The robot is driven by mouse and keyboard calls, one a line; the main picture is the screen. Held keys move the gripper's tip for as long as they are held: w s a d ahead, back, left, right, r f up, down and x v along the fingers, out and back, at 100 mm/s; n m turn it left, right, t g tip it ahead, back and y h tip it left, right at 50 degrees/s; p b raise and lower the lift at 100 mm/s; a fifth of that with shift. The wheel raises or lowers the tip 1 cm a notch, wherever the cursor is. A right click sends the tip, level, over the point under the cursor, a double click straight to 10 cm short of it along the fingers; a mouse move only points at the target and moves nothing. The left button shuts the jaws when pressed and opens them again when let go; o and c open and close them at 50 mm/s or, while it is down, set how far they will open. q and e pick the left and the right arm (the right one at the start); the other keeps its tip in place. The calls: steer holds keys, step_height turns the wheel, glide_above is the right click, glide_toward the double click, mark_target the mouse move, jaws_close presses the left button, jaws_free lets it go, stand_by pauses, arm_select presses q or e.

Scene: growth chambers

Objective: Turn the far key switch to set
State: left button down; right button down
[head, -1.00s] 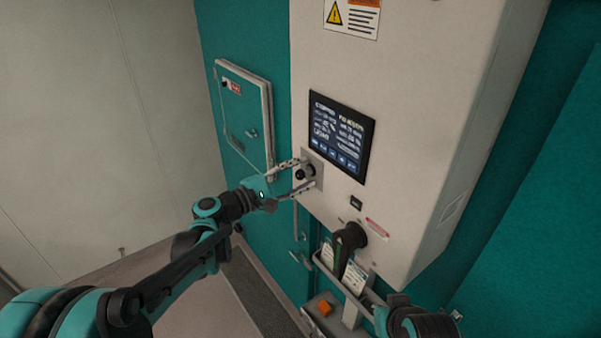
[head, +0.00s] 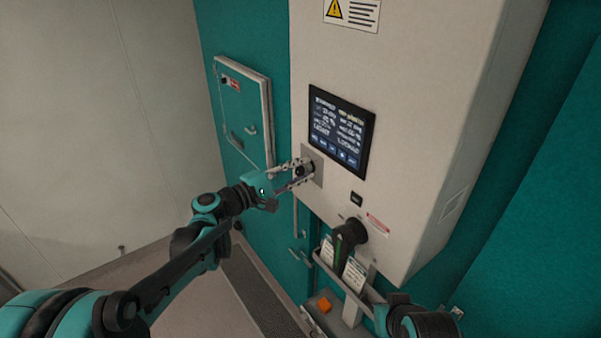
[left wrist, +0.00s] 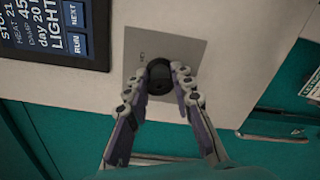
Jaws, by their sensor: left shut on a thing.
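The key switch (left wrist: 160,77) is a round dark knob on a square grey metal plate (left wrist: 186,50), set in the pale cabinet front below the screen. In the head view the plate (head: 318,172) shows just right of my fingers. My left gripper (head: 304,168) is shut on the key switch; in the left wrist view its two fingers (left wrist: 158,84) close around the knob from both sides. The knob's pointing direction is hard to read. Of my right arm only a part shows at the bottom of the head view; its gripper is not visible.
A lit screen (head: 341,132) is just above the plate. Below are a small black panel piece (head: 357,199), a large black rotary handle (head: 352,232) and a holder with cards (head: 354,276). A teal cabinet door (head: 243,115) stands left.

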arm_select(q)
steer(key=m+b, duration=0.2)
steer(key=m, duration=0.3)
steer(key=shift+f, duration=0.15)
steer(key=m+b, duration=0.2)
steer(key=m, duration=0.3)
steer(key=shift+s+m, duration=0.1)
steer(key=shift+m, duration=0.2)
steer(key=c, duration=1.3)
jaws_free()
